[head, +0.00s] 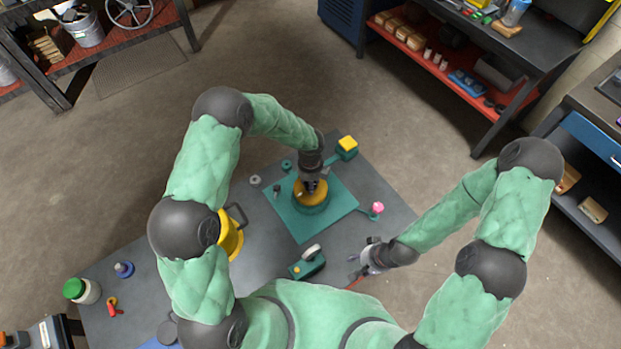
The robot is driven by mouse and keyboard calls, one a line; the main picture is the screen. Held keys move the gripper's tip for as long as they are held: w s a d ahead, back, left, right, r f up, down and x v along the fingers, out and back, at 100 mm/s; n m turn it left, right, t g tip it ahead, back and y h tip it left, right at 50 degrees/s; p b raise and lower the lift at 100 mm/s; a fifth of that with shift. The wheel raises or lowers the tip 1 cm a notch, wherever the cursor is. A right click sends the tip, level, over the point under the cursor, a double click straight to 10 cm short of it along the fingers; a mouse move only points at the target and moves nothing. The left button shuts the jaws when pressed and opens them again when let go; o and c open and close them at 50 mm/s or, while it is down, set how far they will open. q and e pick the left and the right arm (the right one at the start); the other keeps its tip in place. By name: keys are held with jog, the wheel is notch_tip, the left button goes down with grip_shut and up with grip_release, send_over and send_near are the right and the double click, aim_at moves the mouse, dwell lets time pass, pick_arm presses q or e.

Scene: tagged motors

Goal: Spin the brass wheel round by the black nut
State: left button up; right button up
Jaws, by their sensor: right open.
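The brass wheel (322,194) sits on a round teal base (312,209) on a teal mat (340,202) in the middle of the dark table. My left gripper (311,185) points down over the wheel, and its fingers are at or just above the wheel's top. The fingers are too small and dark to tell whether they are open or shut. I cannot make out the black nut on the wheel; the gripper covers that part. My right gripper (360,265) is open and empty, low over the table at the right of the mat.
A yellow-topped block (347,144) stands at the mat's far corner and a pink-knobbed part (376,208) at its right. A grey nut (255,180) lies left. A green device (307,264), a yellow pitcher (232,238) and a green-lidded jar (79,290) stand nearer.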

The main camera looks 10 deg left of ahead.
pick_arm(q)
jog(key=m+p, duration=0.3)
jog(key=m, duration=0.3)
jog(key=shift+r+p, duration=0.15)
jog(key=shift+p, duration=0.15)
jog(key=shift+m+p, duration=0.5)
jog(key=shift+m, duration=0.7)
jog(key=shift+w+m, duration=0.1)
jog(key=shift+m, duration=0.2)
jog(key=o, duration=1.2)
jog(key=shift+o, duration=0.2)
jog(key=shift+f, duration=0.2)
